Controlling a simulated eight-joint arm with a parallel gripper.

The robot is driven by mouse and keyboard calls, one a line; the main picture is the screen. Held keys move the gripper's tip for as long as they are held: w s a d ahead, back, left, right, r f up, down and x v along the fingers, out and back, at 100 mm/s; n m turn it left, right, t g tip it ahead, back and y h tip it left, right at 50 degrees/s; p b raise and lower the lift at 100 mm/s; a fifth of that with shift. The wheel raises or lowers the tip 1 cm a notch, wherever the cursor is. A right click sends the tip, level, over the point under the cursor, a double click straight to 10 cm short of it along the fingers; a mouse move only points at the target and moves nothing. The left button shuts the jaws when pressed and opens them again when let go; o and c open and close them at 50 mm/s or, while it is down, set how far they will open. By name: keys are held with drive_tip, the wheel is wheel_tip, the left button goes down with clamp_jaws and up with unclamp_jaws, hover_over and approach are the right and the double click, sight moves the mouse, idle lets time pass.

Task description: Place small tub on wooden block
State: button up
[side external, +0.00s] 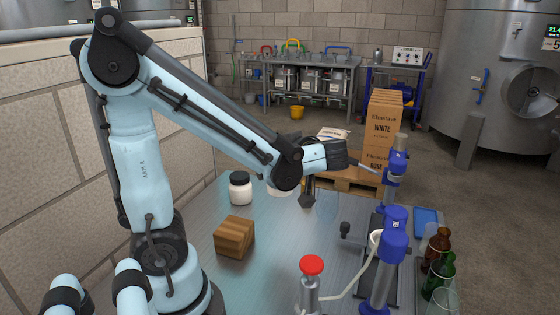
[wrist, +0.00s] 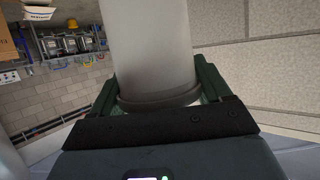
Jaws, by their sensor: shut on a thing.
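My gripper (wrist: 158,90) is shut on the small tub (wrist: 148,45), a pale, smooth cylinder with a grey band between the dark green fingers. The tub's far end runs out of the wrist view. In the side view my arm covers most of the grip; a white rounded shape (side external: 280,191) shows under my elbow, and I cannot tell whether it is the tub. The wooden block (side external: 234,238), brown and striped, sits on the table to the lower left of it, with nothing on top. The gripper is apart from the block.
A white jar with a black lid (side external: 240,188) stands behind the block. A blue bottling device (side external: 394,235), a red-topped device (side external: 311,268) and bottles (side external: 439,275) occupy the table's right side. The table (side external: 265,265) is clear just right of the block.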

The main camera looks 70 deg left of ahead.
drive_tip(key=s+a, duration=0.3)
drive_tip(key=s, duration=0.6)
drive_tip(key=shift+n+g, duration=0.3)
drive_tip(key=shift+g, duration=0.1)
drive_tip(key=shift+s+d+f, duration=0.1)
drive_tip(key=shift+s+f, duration=0.05)
drive_tip(key=shift+f, duration=1.65)
drive_tip(key=shift+s+d+f, duration=0.1)
drive_tip(key=shift+f, duration=1.65)
drive_tip(key=o, duration=1.2)
drive_tip(key=shift+v, duration=3.7)
